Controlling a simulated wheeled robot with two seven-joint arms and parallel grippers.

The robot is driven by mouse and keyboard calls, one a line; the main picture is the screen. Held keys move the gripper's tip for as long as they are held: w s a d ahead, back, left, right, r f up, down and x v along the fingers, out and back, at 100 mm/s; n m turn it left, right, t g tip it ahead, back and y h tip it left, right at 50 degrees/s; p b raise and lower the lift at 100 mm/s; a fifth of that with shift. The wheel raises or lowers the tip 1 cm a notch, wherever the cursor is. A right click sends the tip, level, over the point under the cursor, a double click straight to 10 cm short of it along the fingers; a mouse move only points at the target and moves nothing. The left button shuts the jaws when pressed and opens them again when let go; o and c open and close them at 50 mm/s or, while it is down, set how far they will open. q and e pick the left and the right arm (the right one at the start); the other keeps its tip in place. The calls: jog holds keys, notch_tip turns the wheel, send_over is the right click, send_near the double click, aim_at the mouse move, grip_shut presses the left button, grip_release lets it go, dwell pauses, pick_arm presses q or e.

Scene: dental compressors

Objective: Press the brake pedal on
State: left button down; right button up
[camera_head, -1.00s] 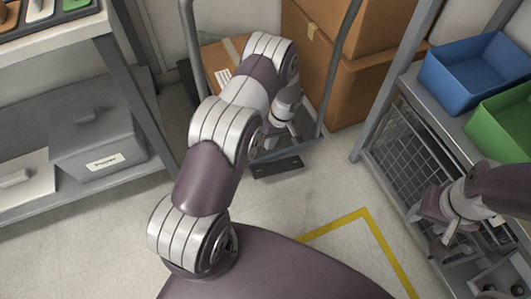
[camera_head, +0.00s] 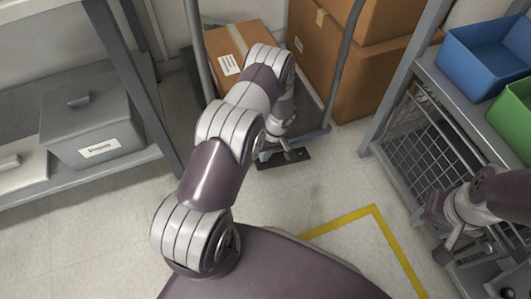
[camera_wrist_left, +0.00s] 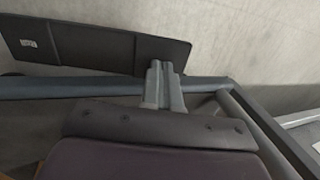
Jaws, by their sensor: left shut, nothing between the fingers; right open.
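The brake pedal (camera_head: 270,162) is a flat black plate at the near foot of the platform cart (camera_head: 327,130). In the left wrist view the pedal (camera_wrist_left: 90,46) is a dark plate with a small pale label, beyond the cart's grey-blue edge bar. My left gripper (camera_head: 290,153) is shut and empty, with its fingertips over the pedal. In the wrist view its fingers (camera_wrist_left: 165,72) overlap the pedal's right part; whether they touch is unclear. The pedal's tilt is hard to tell. My right gripper (camera_head: 447,245) is open and empty by the right rack.
Cardboard boxes (camera_head: 238,50) stand on and behind the cart, between its upright handle bars. A shelf with a grey lidded bin (camera_head: 88,130) is at left. A rack with blue (camera_head: 470,65) and green bins is at right. The floor in front is clear, with a yellow line (camera_head: 385,235).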

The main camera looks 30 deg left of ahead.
aim_at(259, 163)
pick_arm(q)
jog(key=shift+s+a+f+t+h+p, duration=0.2)
jog(key=shift+s+t+h+p, duration=0.15)
jog(key=shift+p, duration=0.25)
jog(key=shift+f, duration=0.2)
jog(key=shift+s+a+f, duration=0.15)
jog(key=shift+f, duration=0.35)
jog(key=shift+s+a+f, duration=0.15)
jog(key=shift+a+f, duration=0.05)
jog(key=shift+f, duration=0.35)
jog(key=shift+s+a+f, duration=0.15)
jog(key=shift+f, duration=0.5)
jog(key=shift+s+f, duration=0.1)
